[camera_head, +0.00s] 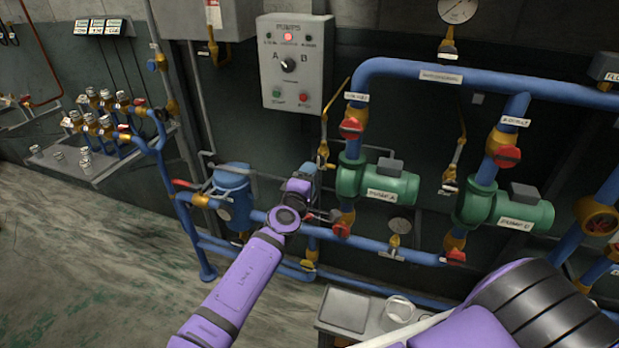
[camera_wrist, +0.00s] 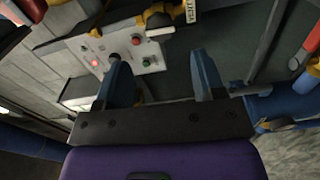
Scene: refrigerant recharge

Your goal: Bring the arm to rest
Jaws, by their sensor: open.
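My arm is purple and reaches from the lower middle of the head view toward the blue pipework. My gripper (camera_head: 318,183) is at its far end, near the blue strainer vessel (camera_head: 231,196) and left of the green pump A (camera_head: 377,184). In the wrist view my gripper (camera_wrist: 163,80) shows two blue fingers spread apart with nothing between them. Whether the fingertips touch any pipe cannot be told; in the head view they blend with the blue pipes behind.
A grey control panel (camera_head: 296,64) with a lit red lamp hangs on the wall above. A second green pump (camera_head: 515,208) stands at the right. A small table with a grey tray (camera_head: 345,309) and round dish (camera_head: 400,309) is below. Floor at left (camera_head: 90,260) is clear.

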